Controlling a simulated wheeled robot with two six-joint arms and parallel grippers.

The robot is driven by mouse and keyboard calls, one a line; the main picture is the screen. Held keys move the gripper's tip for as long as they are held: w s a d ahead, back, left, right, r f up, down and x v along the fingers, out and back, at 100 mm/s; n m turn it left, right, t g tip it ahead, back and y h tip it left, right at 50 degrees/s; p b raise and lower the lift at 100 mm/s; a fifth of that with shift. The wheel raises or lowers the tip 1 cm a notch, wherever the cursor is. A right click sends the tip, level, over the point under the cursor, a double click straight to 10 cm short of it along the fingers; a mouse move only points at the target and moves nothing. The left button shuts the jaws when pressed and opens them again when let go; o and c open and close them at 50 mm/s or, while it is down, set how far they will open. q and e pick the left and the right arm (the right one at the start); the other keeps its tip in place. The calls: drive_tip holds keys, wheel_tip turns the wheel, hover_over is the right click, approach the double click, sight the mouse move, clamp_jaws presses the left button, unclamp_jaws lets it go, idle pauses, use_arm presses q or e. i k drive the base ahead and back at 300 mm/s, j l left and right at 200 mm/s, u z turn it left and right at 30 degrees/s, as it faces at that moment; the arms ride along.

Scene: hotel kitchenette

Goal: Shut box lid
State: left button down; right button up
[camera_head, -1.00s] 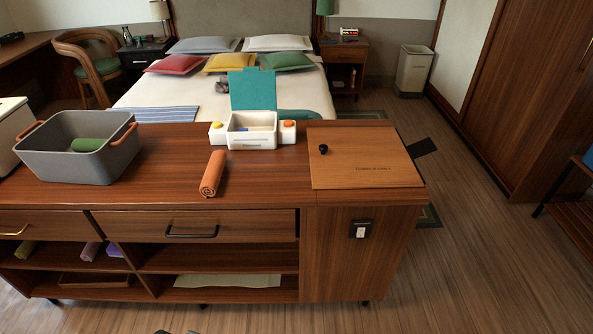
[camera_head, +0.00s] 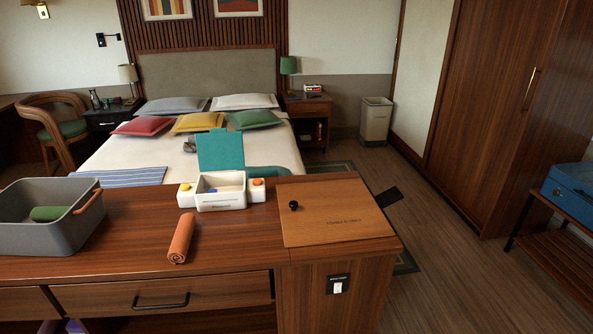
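A small white box (camera_head: 222,201) stands on the wooden counter, near its back edge. Its teal lid (camera_head: 220,150) is open and stands nearly upright at the back of the box. Something blue lies inside the box, too small to make out. A white block with a yellow knob (camera_head: 185,188) sits at the box's left side, and one with an orange knob (camera_head: 257,184) at its right side. Neither of my grippers shows in the view.
An orange rolled cloth (camera_head: 181,238) lies on the counter (camera_head: 130,222) in front of the box. A grey bin (camera_head: 42,235) holding a green roll stands at left. A wooden panel with a black knob (camera_head: 335,215) is at right. A bed is behind the counter.

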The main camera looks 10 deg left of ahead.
sight(220, 149)
drive_tip(key=i+j, duration=0.1)
drive_tip(key=j, duration=0.85)
drive_tip(key=j+z, duration=1)
drive_tip(key=j, duration=0.25)
